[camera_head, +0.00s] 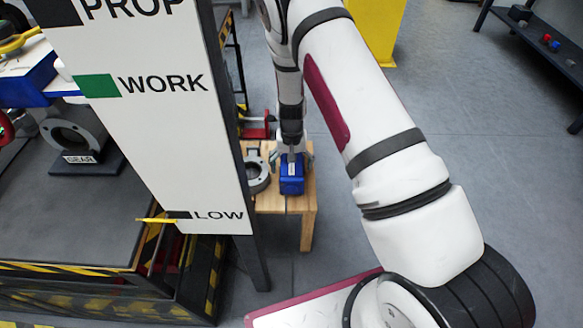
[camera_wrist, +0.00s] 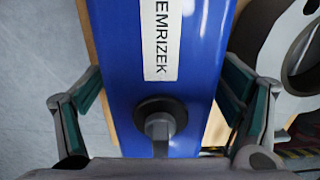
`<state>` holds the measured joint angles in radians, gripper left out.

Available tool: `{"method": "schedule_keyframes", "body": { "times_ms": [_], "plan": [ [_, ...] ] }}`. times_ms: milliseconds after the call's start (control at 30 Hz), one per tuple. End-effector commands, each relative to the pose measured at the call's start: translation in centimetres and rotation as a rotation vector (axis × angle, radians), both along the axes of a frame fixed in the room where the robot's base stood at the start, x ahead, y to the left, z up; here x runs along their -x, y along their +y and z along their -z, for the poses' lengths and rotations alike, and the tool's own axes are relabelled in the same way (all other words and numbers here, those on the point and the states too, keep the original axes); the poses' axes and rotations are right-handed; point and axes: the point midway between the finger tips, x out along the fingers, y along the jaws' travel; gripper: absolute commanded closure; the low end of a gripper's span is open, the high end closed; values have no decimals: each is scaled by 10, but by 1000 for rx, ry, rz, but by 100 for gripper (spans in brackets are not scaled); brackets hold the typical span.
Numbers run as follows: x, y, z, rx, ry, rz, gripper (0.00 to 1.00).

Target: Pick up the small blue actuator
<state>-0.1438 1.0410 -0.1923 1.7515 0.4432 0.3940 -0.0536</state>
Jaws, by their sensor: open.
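The small blue actuator (camera_head: 291,180) stands on a low wooden table (camera_head: 307,215) in the head view. In the wrist view the blue actuator (camera_wrist: 205,50) fills the middle, with a white label reading "EMRIZEK" and a dark round fitting with a grey stem near the bottom. My gripper (camera_wrist: 160,105) is open, with one finger on each side of the actuator. A strip of wood and floor shows beside the left finger; whether either finger touches the actuator I cannot tell. In the head view my gripper (camera_head: 291,158) is at the top of the actuator, pointing down.
A grey ring-shaped part (camera_head: 257,172) sits close left of the actuator; it also shows in the wrist view (camera_wrist: 290,60). A tall white sign (camera_head: 170,130) stands left, partly hiding the table. The floor (camera_head: 335,160) right of the table is clear.

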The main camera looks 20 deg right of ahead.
Motion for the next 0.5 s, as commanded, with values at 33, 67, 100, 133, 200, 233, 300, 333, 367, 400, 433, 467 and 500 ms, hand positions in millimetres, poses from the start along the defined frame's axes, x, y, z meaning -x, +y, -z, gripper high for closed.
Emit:
{"method": "schedule_keyframes", "body": {
  "times_ms": [33, 67, 100, 133, 200, 233, 300, 333, 367, 400, 433, 467, 500],
  "plan": [
    [-1, 0, 1, 0, -2, 0, 14],
    [-1, 0, 0, 0, -2, 0, 14],
    [-1, 0, 0, 0, -2, 0, 14],
    [-1, 0, 0, 0, -2, 0, 14],
    [-1, 0, -1, 0, -2, 0, 19],
    [-1, 0, -1, 0, -2, 0, 26],
    [-1, 0, -1, 0, -2, 0, 42],
    [-1, 0, -1, 0, -2, 0, 48],
    [-1, 0, -1, 0, -2, 0, 55],
    [-1, 0, -1, 0, -2, 0, 64],
    [-1, 0, -1, 0, -2, 0, 71],
    [-1, 0, -1, 0, -2, 0, 78],
    [-1, 0, -1, 0, -2, 0, 87]
  ]
}}
